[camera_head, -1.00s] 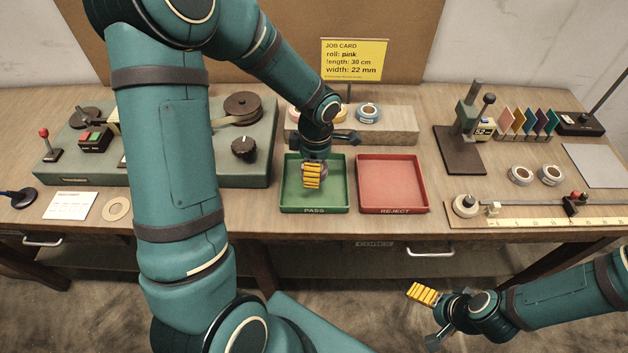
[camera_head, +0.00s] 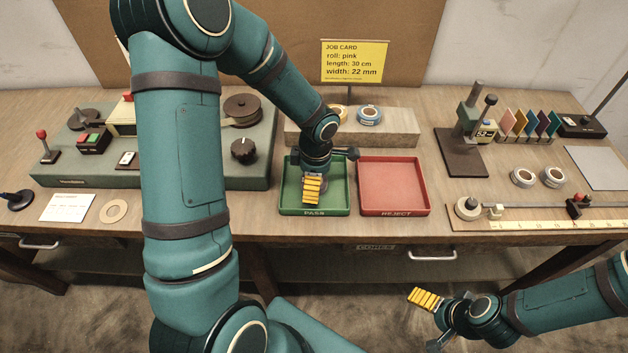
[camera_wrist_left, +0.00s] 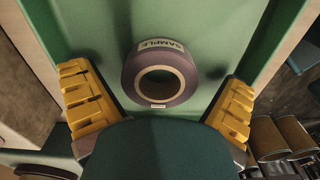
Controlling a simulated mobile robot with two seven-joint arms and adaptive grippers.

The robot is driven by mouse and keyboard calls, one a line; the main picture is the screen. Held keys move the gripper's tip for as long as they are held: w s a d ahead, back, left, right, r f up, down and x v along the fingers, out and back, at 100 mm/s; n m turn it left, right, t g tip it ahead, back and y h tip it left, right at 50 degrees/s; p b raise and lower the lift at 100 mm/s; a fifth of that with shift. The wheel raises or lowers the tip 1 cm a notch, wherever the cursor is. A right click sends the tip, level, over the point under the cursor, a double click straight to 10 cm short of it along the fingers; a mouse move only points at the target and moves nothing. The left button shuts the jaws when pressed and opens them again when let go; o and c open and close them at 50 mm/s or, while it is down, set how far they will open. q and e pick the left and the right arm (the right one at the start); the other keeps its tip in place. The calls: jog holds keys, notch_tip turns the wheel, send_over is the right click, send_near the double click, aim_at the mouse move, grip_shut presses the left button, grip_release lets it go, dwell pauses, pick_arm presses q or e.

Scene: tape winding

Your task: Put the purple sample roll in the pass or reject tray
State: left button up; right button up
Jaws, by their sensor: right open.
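The purple sample roll (camera_wrist_left: 160,75), with a white SAMPLE label, lies in the green pass tray (camera_wrist_left: 110,18) in the left wrist view. My left gripper (camera_wrist_left: 160,106) is open above it, with yellow fingers on either side and gaps between them and the roll. In the head view my left gripper (camera_head: 312,188) is over the pass tray (camera_head: 287,205) and hides the roll. The red reject tray (camera_head: 394,185) is beside it on the right and is empty. My right gripper (camera_head: 427,317) is open and empty in front of the table.
A grey block (camera_head: 395,125) behind the trays bears a blue roll (camera_head: 368,114). A yellow job card (camera_head: 354,62) stands behind. The winding machine (camera_head: 252,168) is to the left. A gauge stand (camera_head: 462,155) and a ruler rail (camera_head: 530,224) are to the right.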

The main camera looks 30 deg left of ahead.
pick_arm(q)
jog(key=shift+r+p, duration=0.3)
notch_tip(320, 180, up, 12)
jog(key=p, duration=0.2)
jog(key=shift+w+d+f, duration=0.15)
jog(key=shift+f, duration=0.05)
dwell(0.5)
